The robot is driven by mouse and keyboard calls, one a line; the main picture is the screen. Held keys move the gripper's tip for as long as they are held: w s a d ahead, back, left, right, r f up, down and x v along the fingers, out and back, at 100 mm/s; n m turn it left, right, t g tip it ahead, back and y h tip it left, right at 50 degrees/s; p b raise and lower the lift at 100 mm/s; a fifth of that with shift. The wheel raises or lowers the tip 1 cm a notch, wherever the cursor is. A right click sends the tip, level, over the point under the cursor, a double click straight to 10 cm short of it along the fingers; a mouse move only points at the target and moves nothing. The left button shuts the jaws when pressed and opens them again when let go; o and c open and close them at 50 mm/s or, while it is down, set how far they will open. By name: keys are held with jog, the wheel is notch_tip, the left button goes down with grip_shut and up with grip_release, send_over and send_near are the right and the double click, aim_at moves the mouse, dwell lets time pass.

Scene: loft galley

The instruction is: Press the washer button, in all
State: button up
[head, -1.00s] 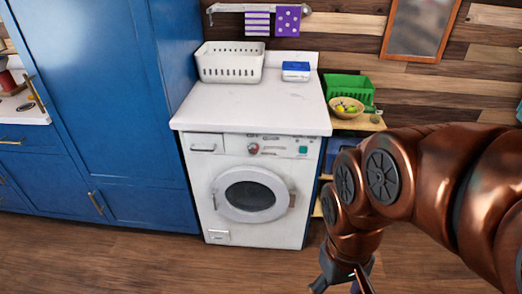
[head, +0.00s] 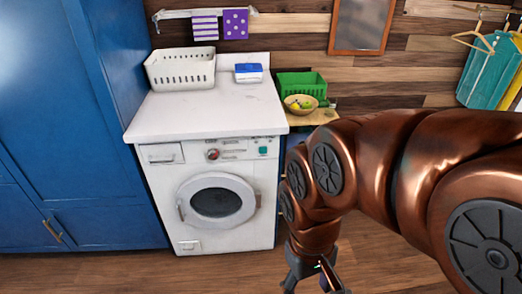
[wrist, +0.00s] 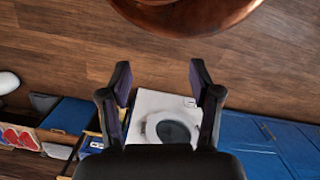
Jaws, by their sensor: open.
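The white washer (head: 166,228) stands under a white countertop, with its round door (head: 216,200) shut. Its top panel carries a red knob (head: 213,155) and a small green button (head: 263,150) at the right end. My gripper (head: 312,284) hangs low, to the right of the washer and in front of it, apart from it. In the wrist view my gripper (wrist: 158,80) is open and empty, with the washer (wrist: 148,100) showing beyond its fingers. The washer's button panel is not clear in the wrist view.
A white basket (head: 180,72) and a blue-and-white box (head: 248,73) sit on the countertop (head: 205,108). A wooden shelf with a green crate (head: 302,84) and a bowl (head: 300,103) stands right of the washer. Blue cabinets (head: 70,130) stand left. The wooden floor in front is clear.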

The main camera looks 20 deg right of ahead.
grip_shut()
dwell(0.3)
dwell(1.2)
